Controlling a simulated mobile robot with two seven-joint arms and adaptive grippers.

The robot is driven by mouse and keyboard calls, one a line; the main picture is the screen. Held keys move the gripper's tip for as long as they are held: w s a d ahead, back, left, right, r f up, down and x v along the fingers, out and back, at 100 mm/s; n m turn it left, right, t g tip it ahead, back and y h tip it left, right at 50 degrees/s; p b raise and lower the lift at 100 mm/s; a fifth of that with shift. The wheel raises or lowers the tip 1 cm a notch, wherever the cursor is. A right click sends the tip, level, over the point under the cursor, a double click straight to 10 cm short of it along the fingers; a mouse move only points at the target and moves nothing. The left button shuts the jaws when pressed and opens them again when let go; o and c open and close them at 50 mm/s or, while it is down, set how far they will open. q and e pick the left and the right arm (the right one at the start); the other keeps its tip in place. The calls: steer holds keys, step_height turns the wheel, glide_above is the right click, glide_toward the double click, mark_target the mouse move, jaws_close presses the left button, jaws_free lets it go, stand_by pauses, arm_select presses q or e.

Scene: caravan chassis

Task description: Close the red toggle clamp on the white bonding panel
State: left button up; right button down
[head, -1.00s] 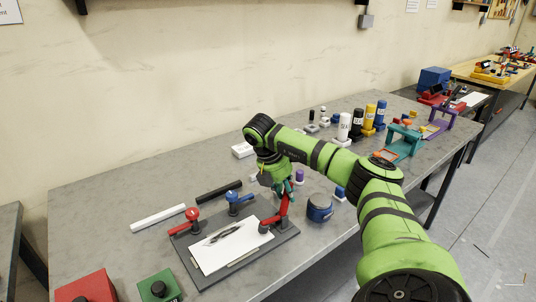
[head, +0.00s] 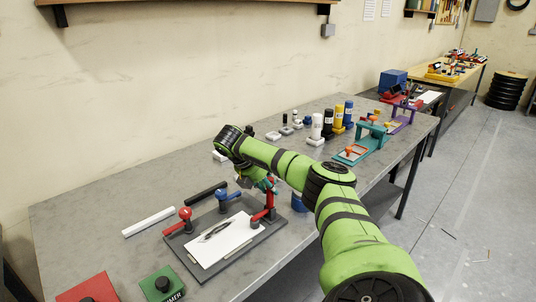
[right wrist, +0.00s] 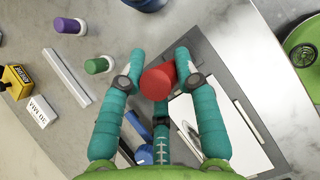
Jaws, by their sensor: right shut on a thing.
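A white panel (head: 222,243) lies on a dark grey base plate (head: 190,276) on the bench, with a dark mark on its face. A red toggle clamp (head: 270,201) stands at the panel's right end, its handle raised. My right gripper (head: 267,185) is at the top of this handle. In the right wrist view the red handle (right wrist: 157,82) is between the teal fingers of the gripper (right wrist: 160,62), which is shut on it. A second red clamp (head: 184,214) stands at the panel's left end. My left gripper is out of view.
A blue clamp (head: 223,198) stands at the plate's back edge. A blue round object (head: 299,203) is right of the clamp.

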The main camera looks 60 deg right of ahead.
steer(key=c, duration=0.9)
jaws_free()
steer(key=shift+o, duration=0.2)
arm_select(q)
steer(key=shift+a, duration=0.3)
arm_select(e)
steer(key=v, duration=1.2)
